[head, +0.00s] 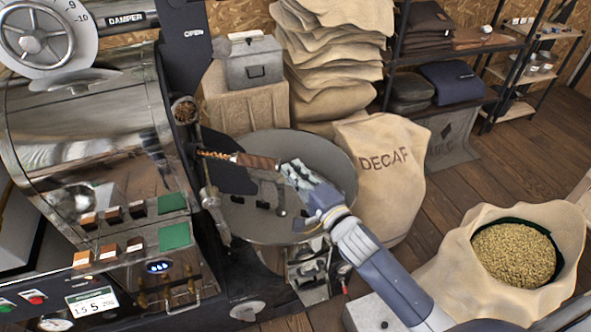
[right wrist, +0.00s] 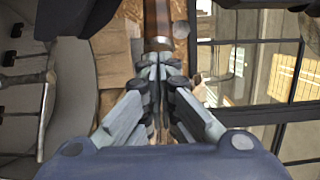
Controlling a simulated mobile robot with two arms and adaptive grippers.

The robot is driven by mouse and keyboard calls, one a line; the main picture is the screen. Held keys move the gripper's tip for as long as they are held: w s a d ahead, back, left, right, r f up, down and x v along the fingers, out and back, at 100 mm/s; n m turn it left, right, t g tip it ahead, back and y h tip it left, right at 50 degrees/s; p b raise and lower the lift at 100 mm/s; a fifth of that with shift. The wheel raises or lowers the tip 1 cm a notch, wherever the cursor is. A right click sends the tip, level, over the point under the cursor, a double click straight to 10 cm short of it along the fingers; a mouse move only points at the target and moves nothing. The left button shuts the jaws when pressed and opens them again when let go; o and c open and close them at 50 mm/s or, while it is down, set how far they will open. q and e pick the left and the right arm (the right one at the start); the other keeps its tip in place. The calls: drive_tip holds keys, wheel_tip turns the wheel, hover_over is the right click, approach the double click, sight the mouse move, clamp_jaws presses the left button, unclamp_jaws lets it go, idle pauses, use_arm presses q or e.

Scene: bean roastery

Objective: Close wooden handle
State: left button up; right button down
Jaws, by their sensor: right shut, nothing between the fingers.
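The wooden handle (head: 257,162) is a brown grip on a metal rod with a coiled part, standing out from the roaster's front above the round cooling tray (head: 338,165). My right gripper (head: 284,170) reaches in from the lower right, with its fingertips at the handle's free end. In the right wrist view, the wooden handle (right wrist: 158,18) points down toward the shut fingertips (right wrist: 160,68). The fingers are together with nothing between them. I cannot tell whether they touch the handle's end. My left gripper is not in view.
The steel roaster drum (head: 85,130) and control panel (head: 95,300) fill the left. A DECAF sack (head: 385,185) is behind the arm; an open sack of beans (head: 455,270) stands at right. Wooden floor between is clear.

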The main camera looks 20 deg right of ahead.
sight(252, 166)
drive_tip(key=w+a, duration=0.2)
drive_tip(key=a, duration=0.1)
drive_tip(key=w+a+b, duration=0.1)
drive_tip(key=a, duration=0.2)
drive_tip(key=w+a, duration=0.2)
drive_tip(key=a, duration=0.1)
drive_tip(key=shift+w+a, duration=0.3)
drive_tip(key=shift+w, duration=0.05)
drive_tip(key=shift+r, duration=0.15)
drive_tip(key=shift+d, duration=0.1)
